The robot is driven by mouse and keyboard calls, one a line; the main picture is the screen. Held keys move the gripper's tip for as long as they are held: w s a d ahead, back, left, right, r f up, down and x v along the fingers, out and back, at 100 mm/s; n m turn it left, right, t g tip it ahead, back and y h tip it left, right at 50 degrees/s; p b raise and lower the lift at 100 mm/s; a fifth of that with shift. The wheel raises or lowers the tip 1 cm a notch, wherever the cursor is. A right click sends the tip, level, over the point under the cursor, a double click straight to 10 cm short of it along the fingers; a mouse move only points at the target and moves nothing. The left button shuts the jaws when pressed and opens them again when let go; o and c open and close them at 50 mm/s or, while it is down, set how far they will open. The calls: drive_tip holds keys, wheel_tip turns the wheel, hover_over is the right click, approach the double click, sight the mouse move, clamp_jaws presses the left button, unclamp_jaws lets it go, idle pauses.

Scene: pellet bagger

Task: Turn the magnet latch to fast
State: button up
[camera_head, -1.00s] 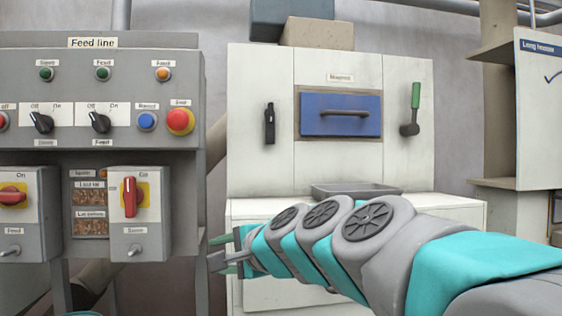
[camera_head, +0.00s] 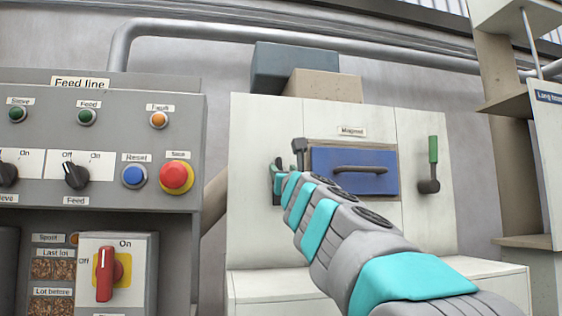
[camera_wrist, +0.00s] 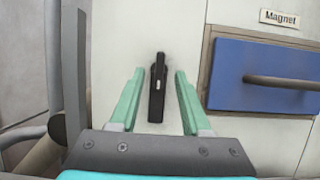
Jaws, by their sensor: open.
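The black magnet latch (camera_wrist: 157,90) is a narrow upright handle on the white cabinet front, left of the blue magnet drawer (camera_wrist: 262,78). In the wrist view my gripper (camera_wrist: 159,74) is open, with one green finger on each side of the latch and a gap to both. I cannot tell how deep the fingers reach past it. In the head view my gripper (camera_head: 279,178) is at the latch and largely hides it. The blue drawer (camera_head: 354,173) has a dark bar handle and a "Magnet" label above it. No fast marking is readable.
A green-handled lever (camera_head: 430,165) is on the cabinet's right. The grey feed line panel (camera_head: 110,185) with knobs, buttons and a red switch stands to the left. A beam (camera_head: 495,80) and a board stand at the right. Boxes (camera_head: 295,68) lie on top of the cabinet.

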sight(279, 164)
drive_tip(key=p+x, duration=0.1)
drive_tip(key=x, duration=0.1)
drive_tip(key=p+x, duration=0.1)
drive_tip(key=x, duration=0.1)
drive_tip(key=shift+s+r, duration=0.15)
drive_tip(key=shift+r, duration=0.1)
drive_tip(key=shift+w+a+r+p, duration=0.1)
drive_tip(key=shift+w+a+p, duration=0.05)
drive_tip(key=shift+w+p, duration=0.55)
drive_tip(key=shift+c, duration=0.4)
clamp_jaws()
